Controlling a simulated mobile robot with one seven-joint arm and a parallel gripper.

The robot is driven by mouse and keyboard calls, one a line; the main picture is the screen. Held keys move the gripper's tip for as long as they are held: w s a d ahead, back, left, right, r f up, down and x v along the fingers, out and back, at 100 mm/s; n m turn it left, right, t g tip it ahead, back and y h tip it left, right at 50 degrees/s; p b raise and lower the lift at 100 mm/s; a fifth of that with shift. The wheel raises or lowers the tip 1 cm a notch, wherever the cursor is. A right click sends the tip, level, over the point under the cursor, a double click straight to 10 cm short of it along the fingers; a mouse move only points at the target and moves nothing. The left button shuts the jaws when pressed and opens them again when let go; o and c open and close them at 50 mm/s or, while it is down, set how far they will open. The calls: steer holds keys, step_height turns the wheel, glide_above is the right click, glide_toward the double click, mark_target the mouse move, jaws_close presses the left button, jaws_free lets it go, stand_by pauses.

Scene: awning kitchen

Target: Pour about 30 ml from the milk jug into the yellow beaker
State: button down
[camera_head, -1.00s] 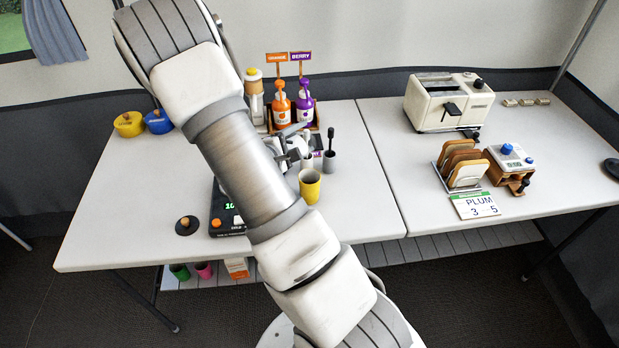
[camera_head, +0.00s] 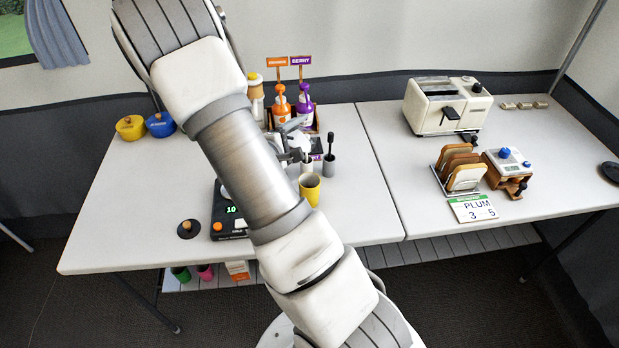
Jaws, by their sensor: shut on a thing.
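The yellow beaker (camera_head: 310,188) stands upright on the table, just right of my forearm. My gripper (camera_head: 297,157) is behind and above it, partly hidden by my arm. It is shut on a pale thing (camera_head: 307,167) that shows just above the beaker's far rim. This looks like the milk jug, but its shape and tilt are mostly hidden. I cannot see any stream of milk or the level in the beaker.
A black scale (camera_head: 228,222) with a lit display is partly behind my arm. A grey cup (camera_head: 329,165) with a dark-handled tool stands behind the beaker. Orange (camera_head: 282,112) and purple (camera_head: 304,112) bottles stand farther back. The table's front right is clear.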

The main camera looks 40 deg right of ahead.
steer(key=shift+r+p, duration=0.3)
steer(key=shift+r, duration=0.5)
steer(key=shift+s+f, duration=0.15)
steer(key=shift+f, duration=0.05)
steer(key=shift+r, duration=0.1)
steer(key=shift+a+r, duration=0.1)
steer(key=shift+r, duration=0.15)
steer(key=shift+w+r+m+b, duration=0.1)
steer(key=shift+w+m+b, duration=0.3)
steer(key=shift+b, duration=0.1)
steer(key=shift+w+a+r+t+b, duration=0.15)
steer(key=shift+w+t+b, duration=0.15)
steer(key=shift+w+b, duration=0.2)
steer(key=shift+w+d+r+m+h+b, duration=0.1)
steer(key=shift+w+d+m+h+b, duration=0.2)
steer(key=shift+b, duration=0.55)
steer(key=shift+a+r, duration=0.1)
